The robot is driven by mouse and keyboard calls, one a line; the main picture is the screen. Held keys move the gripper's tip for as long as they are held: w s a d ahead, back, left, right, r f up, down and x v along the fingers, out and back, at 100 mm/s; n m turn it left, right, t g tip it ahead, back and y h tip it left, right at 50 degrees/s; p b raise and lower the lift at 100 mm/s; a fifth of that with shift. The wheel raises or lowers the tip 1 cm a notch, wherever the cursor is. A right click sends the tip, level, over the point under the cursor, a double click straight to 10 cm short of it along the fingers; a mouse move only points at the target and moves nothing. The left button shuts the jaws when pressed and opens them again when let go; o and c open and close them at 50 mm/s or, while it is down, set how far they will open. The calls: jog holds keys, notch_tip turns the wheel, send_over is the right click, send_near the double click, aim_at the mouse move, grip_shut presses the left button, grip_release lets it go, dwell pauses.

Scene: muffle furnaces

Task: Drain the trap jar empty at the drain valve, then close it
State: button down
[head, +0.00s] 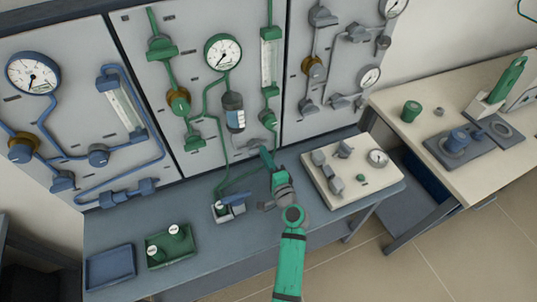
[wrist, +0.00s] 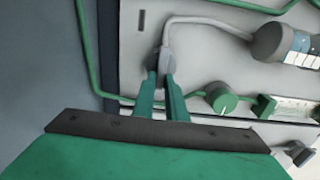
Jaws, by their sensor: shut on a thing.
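The trap jar (head: 234,118) hangs on the middle panel under a round gauge, with a dark body and a pale, blue-marked band. Its lower end shows at the upper right of the wrist view (wrist: 268,43). A grey tube runs from the jar to the small grey drain valve (wrist: 167,58). My gripper (wrist: 162,78) has its two green fingers shut on the drain valve's grey part. In the head view my gripper (head: 265,154) is low in front of the middle panel, partly hiding the valve. I cannot tell the liquid level or the valve's setting.
A blue-grey bench (head: 130,224) runs below the panels. On it are a blue tray (head: 109,268), a green tray (head: 187,243) with two tagged items, and a small blue-and-grey device (head: 228,208). A pale board with fittings (head: 375,179) lies right of my arm.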

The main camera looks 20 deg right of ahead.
jog(key=shift+s+f, duration=0.1)
jog(key=shift+f, duration=0.05)
jog(key=c, duration=1.8)
grip_release()
jog(key=shift+c, duration=0.2)
jog(key=shift+o, duration=0.2)
jog(key=shift+d, duration=0.1)
jog(key=s, duration=1)
jog(key=shift+s, duration=0.4)
jog(key=shift+d, duration=0.1)
